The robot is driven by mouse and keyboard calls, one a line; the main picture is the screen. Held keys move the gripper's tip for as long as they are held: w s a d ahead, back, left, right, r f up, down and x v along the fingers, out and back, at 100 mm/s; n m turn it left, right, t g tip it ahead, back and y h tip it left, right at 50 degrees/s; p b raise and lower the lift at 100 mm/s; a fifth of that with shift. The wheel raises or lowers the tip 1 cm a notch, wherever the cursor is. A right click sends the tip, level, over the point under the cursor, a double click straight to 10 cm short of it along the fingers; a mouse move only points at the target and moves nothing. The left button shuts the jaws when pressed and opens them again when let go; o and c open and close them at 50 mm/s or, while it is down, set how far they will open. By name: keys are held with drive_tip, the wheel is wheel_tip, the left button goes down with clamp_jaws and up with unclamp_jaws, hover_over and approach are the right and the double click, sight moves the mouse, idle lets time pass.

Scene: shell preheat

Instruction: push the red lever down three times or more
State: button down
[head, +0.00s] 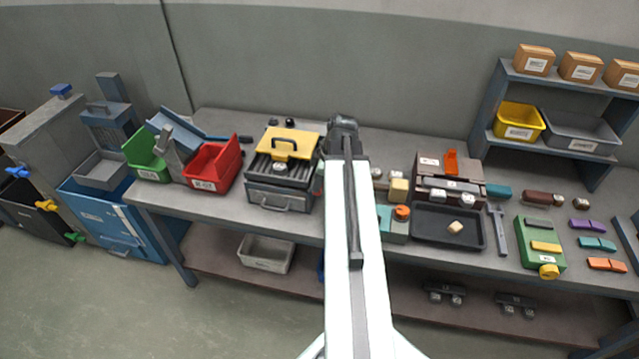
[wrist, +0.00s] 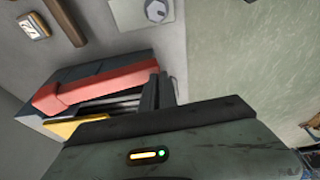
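A broad red bar (wrist: 95,85) shows left of centre in the wrist view, above a yellow part and beside dark grey parts. I cannot tell for sure that it is the red lever. In the head view my arm reaches over the bench, and my gripper (head: 343,132) is at its far end, close to the right side of a grey unit with a yellow top (head: 290,143). A sliver of red shows at my arm's left edge there; the rest is hidden. The fingertips are not clear in either view, so opening and contact cannot be told.
The workbench (head: 225,215) is crowded. A red bin (head: 215,168) and a green bin (head: 145,160) stand left. A black tray (head: 425,240) and a brown box with an upright orange tab (head: 451,162) are right of my arm. Shelves (head: 560,78) stand back right.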

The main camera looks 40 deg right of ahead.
drive_tip(key=shift+s+f, duration=0.25)
drive_tip(key=shift+r, duration=0.1)
